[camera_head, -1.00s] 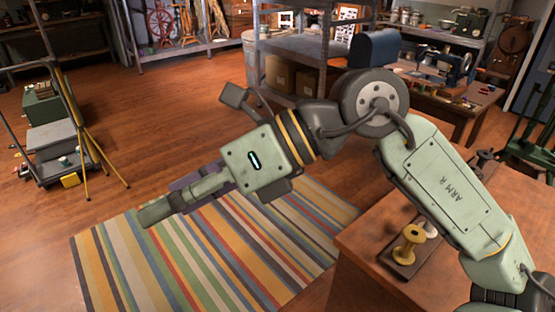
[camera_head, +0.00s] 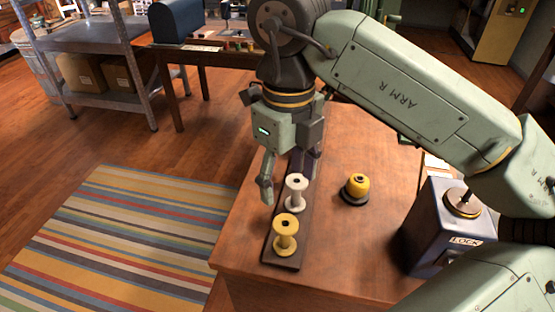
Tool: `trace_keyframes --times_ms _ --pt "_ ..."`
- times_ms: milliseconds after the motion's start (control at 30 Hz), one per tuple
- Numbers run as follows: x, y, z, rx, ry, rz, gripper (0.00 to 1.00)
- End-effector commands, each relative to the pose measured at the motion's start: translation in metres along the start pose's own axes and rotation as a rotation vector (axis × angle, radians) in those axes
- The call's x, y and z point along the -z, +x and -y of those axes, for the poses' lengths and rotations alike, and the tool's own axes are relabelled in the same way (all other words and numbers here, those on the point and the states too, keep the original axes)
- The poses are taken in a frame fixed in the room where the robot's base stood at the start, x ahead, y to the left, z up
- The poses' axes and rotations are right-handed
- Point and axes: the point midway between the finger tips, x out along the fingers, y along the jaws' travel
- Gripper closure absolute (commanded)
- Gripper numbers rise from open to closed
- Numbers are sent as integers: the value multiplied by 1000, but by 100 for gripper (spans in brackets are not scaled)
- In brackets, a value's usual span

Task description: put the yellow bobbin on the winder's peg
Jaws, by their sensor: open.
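The yellow bobbin (camera_head: 286,237) stands upright at the near end of a dark narrow board (camera_head: 282,262) on the wooden table. A white bobbin (camera_head: 296,193) stands just behind it on the same board. My gripper (camera_head: 287,178) points down, open, over the far part of the board. Its left finger is left of the white bobbin and its right finger is behind it. I cannot tell whether it touches the white bobbin. The winder appears to be the grey-blue box (camera_head: 430,226) marked LOCK at the right, with a thin upright peg (camera_head: 467,194) on a round brass-coloured plate.
A rounded yellow object (camera_head: 357,184) on a dark round base stands right of the board. My arm passes above the table's right side and partly covers the box. Bare tabletop (camera_head: 350,250) lies between board and box. A striped rug (camera_head: 120,240) lies left.

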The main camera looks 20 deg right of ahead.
Motion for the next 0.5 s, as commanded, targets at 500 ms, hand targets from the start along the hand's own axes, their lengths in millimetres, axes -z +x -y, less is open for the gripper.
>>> trace_keyframes --times_ms 500 --pt "0 47 0 -2 -1 0 39"
